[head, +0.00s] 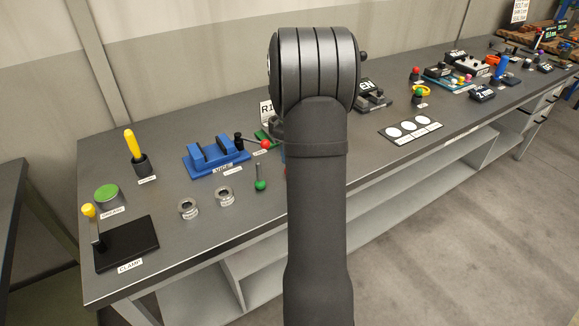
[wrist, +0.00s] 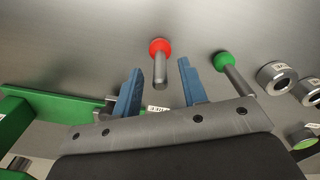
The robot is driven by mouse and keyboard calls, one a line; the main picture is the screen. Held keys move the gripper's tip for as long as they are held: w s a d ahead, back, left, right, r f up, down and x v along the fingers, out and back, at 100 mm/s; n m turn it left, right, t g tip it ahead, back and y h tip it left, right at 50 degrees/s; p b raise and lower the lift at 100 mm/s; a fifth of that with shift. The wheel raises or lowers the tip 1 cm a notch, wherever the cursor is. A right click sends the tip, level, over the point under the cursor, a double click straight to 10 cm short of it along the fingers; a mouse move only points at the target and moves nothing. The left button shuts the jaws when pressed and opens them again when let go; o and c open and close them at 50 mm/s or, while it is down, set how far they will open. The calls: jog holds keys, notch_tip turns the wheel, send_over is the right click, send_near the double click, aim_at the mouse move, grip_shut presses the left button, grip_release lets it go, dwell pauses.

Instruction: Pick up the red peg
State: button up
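The red peg, with a round red head (wrist: 159,47) and a grey shaft, shows in the wrist view just ahead of my gripper (wrist: 160,67). Its shaft points back into the gap between the two blue fingers, apart from both. My gripper is open and holds nothing. I cannot tell the height between the fingers and the peg.
A green-headed peg (wrist: 224,61) lies right of the fingers, beside metal rings (wrist: 276,77). A green block (wrist: 45,103) is at the left. In the head view, a blue vise (head: 216,155) with a red-knobbed handle stands left of my arm. Bare bench top lies ahead of the fingers.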

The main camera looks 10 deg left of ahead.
jog(key=shift+f, duration=1.6)
grip_shut()
jog(key=shift+r, duration=0.1)
